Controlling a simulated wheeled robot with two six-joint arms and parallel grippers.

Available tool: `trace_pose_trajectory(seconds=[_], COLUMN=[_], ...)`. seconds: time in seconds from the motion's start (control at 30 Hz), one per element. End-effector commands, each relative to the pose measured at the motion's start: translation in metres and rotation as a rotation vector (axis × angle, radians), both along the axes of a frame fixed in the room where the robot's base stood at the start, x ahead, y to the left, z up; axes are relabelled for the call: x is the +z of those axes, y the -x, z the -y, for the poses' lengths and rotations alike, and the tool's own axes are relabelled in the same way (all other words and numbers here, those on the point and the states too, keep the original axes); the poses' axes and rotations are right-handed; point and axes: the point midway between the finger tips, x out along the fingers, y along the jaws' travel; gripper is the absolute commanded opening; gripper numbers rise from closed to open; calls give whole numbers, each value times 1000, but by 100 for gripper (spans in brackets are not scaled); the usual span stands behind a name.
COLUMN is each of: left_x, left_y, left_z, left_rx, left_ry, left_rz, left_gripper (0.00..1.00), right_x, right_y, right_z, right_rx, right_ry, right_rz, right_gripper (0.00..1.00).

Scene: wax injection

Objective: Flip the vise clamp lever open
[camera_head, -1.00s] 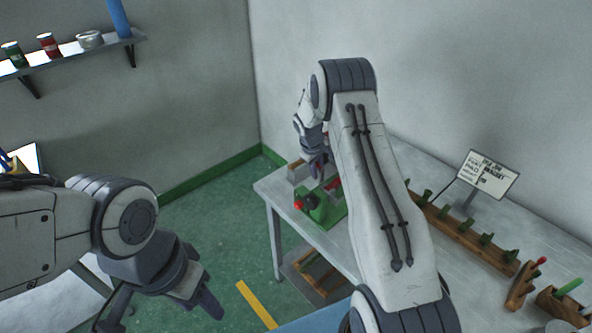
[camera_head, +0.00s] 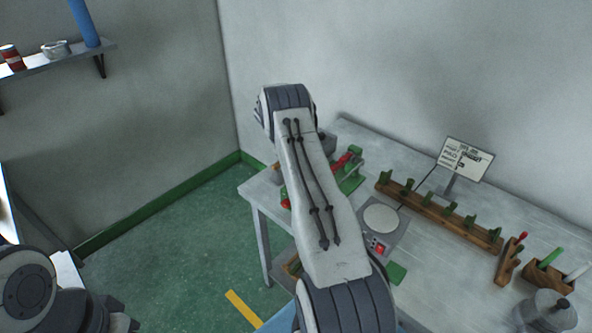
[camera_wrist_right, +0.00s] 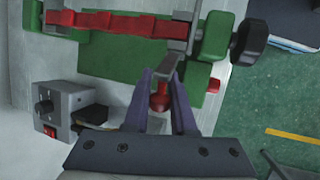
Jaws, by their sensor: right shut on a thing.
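The vise (camera_head: 352,178) has a green body and red parts, and sits near the left end of the grey workbench. It fills the top of the right wrist view (camera_wrist_right: 125,58), with a black knob (camera_wrist_right: 248,42) at its right. The clamp lever (camera_wrist_right: 160,98) has a red ball end. My right gripper (camera_wrist_right: 166,92) is shut on the lever near this red end, one finger on each side. In the head view my right arm hides this gripper and part of the vise. My left gripper (camera_head: 122,320) is at the bottom left, partly shown, away from the bench; its opening is unclear.
A grey box with a red switch (camera_wrist_right: 50,132) is beside the vise. On the bench are a flat device with a round plate (camera_head: 381,219), a wooden rack (camera_head: 440,217), a sign (camera_head: 466,160) and a lidded pot (camera_head: 548,312). A wall shelf (camera_head: 60,65) is at upper left.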

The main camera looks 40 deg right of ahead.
Motion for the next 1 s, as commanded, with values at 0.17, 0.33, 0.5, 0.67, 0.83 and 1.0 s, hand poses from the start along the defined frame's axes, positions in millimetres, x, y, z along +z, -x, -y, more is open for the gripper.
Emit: trace_pose_trajectory(seconds=[0.17, 0.33, 0.5, 0.67, 0.83, 1.0], left_x=[0, 0, 0, -3, -16, -28], left_y=[0, 0, 0, 0, 0, 0], left_z=[0, 0, 0, 0, 0, 0], left_rx=[0, 0, 0, 0, 2, 2], left_ry=[0, 0, 0, 0, 0, 0], left_rz=[0, 0, 0, 0, 0, 0], left_gripper=[50, 50, 50, 50, 50, 50], right_x=[0, -1, 0, 3, 24, 56], right_y=[1, 0, 0, -3, -11, -22], right_z=[0, -1, -1, -2, -10, -20], right_rx=[0, 1, 1, 1, 2, 3], right_ry=[0, 0, 0, 0, 2, 2], right_rz=[-2, -1, 0, 3, 6, 6], right_gripper=[0, 54, 54, 54, 54, 54])
